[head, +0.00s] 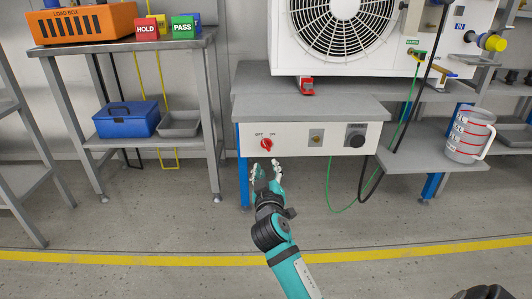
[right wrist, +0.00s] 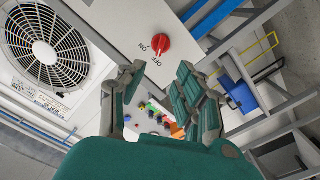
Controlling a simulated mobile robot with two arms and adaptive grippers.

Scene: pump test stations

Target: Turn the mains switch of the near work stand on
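The mains switch is a red rotary knob (head: 267,144) on the white front panel (head: 300,147) of the near work stand (head: 350,108), under the OFF and ON marks. In the right wrist view the red knob (right wrist: 161,44) shows beyond the fingertips, with OFF and ON printed beside it. I cannot tell surely which mark it points to. My right gripper (head: 267,168) is just below and in front of the knob, apart from it. In the right wrist view its fingers (right wrist: 158,78) are spread with nothing between them. My left gripper is not in view.
A white fan unit (head: 380,60) stands on top. A green cable (head: 329,190) and a black cable hang at the right. A grey side shelf holds a jug (head: 469,136). Floor in front is clear.

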